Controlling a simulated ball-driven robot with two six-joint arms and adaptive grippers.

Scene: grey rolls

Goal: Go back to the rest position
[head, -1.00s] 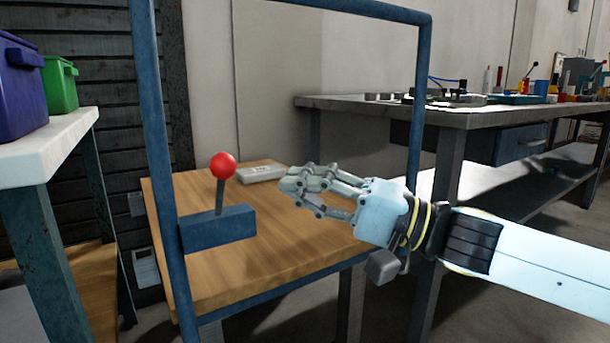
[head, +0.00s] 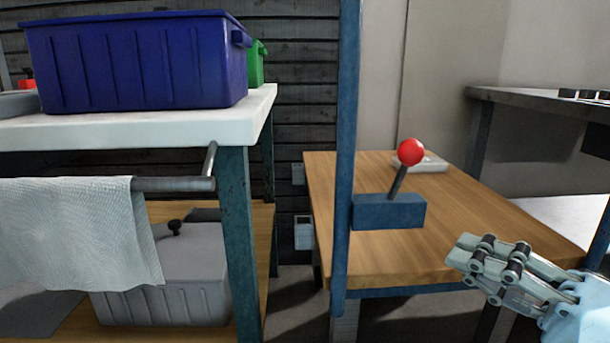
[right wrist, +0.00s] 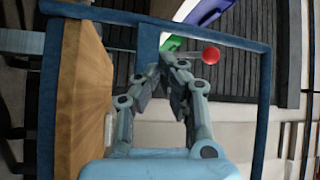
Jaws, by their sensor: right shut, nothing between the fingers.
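My right gripper (head: 468,256) is at the lower right of the head view, in front of the wooden table's right part. It is shut and empty. It also shows in the right wrist view (right wrist: 174,66), with its fingertips together. A lever with a red ball knob (head: 411,152) stands tilted to the right on a blue block (head: 390,211) fixed to the blue frame. The gripper is apart from the lever, to its lower right. The red knob also shows in the right wrist view (right wrist: 211,55), right of the fingertips. My left gripper is not in view.
The blue frame (head: 347,120) stands before the wooden table (head: 460,235). A grey workbench (head: 510,97) is at right.

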